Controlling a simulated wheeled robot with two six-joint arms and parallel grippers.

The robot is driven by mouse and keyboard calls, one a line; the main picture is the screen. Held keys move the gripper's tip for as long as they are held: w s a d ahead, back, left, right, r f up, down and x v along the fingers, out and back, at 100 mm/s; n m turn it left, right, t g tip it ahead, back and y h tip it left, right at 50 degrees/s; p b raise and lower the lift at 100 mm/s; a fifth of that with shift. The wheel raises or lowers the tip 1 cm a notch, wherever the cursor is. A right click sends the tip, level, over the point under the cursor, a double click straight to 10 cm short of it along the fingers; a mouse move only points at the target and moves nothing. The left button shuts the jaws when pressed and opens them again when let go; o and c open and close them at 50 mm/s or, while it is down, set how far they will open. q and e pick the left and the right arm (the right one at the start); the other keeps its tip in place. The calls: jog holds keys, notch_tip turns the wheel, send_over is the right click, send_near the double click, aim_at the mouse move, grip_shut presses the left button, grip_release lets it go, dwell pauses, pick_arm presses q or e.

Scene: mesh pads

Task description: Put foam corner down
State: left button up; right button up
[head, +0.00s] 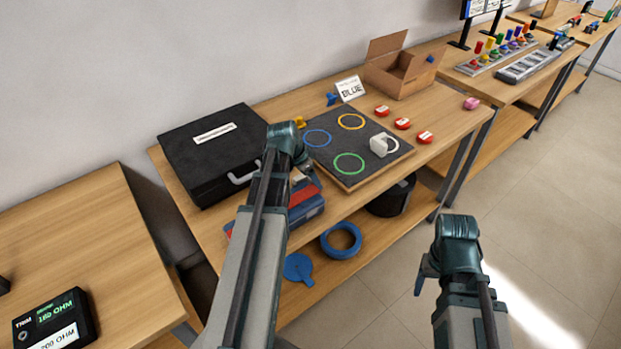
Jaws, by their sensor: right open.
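A pale, blocky piece that looks like the foam corner (378,146) sits at the left edge of the white ring on the dark board (349,178). The board also carries a blue ring (317,138), a yellow ring (351,121) and a green ring (349,163), all empty. My left arm's wrist end (287,143) is over the bench, left of the board; its fingers are hidden. My right gripper (424,276) is open and empty over the floor, in front of the bench and well apart from the pale piece.
A black case (212,150) stands left of the board. A blue ring-shaped object (341,240) lies on the lower shelf. Floor at right is clear.

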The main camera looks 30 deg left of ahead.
pick_arm(q)
jog(key=o, duration=1.4)
jog(key=shift+r, duration=0.15)
jog(key=shift+s+r+p, duration=0.15)
jog(key=shift+r+p, duration=0.35)
jog(key=shift+p, duration=0.25)
jog(key=p+v, duration=1)
jog(key=v, duration=0.1)
